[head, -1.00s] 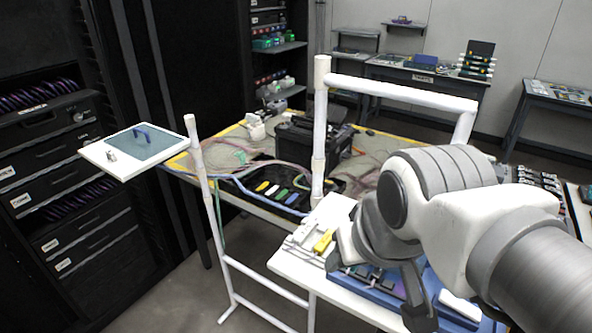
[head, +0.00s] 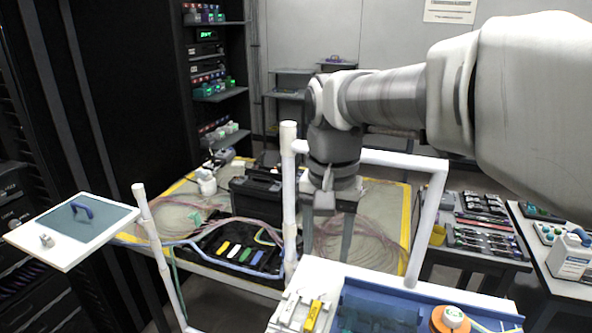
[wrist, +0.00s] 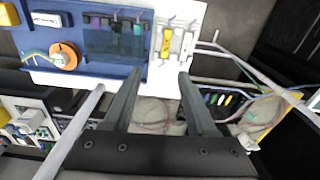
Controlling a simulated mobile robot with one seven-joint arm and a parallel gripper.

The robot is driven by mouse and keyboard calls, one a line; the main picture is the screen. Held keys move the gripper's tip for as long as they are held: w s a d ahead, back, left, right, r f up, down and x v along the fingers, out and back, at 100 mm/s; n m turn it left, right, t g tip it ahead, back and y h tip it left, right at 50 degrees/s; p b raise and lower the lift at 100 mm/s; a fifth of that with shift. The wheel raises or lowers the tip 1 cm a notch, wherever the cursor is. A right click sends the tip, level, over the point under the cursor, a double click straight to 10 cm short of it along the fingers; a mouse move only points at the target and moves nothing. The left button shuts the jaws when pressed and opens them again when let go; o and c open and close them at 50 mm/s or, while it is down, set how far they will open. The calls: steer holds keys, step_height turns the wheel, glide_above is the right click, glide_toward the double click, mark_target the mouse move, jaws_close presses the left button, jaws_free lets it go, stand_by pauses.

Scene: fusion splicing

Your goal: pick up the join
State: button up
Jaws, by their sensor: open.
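No part is clearly recognisable as the join; it may be too small to see or hidden. My gripper (head: 332,230) points down with its fingers apart and nothing between them, beyond the white worktop (head: 330,270) in the head view. In the wrist view the open fingers (wrist: 160,76) lie over the worktop's edge. A yellow piece (head: 313,314) and a white piece (head: 289,308) lie side by side on the worktop; both also show in the wrist view (wrist: 166,43). Beside them is a blue tray (head: 415,292) with a see-through blue cover (head: 375,312).
An orange-and-white spool (head: 450,319) sits on the blue tray. White posts and a rail (head: 385,160) stand around the worktop. A side panel (head: 60,247) with a blue handle (head: 82,209) is at left. A table behind holds cables, a black case (head: 258,200) and several coloured pieces.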

steer(key=w, duration=0.1)
glide_above(313, 314)
steer(key=shift+m, duration=0.3)
steer(key=f, duration=1.2)
steer(key=shift+d+f+b, duration=0.15)
steer(key=shift+d+b, duration=0.15)
steer(key=shift+d, duration=0.1)
steer(key=shift+a+f, duration=0.2)
steer(key=shift+f, duration=1.1)
steer(key=shift+a+f, duration=0.2)
steer(key=shift+f, duration=1.1)
jaws_close()
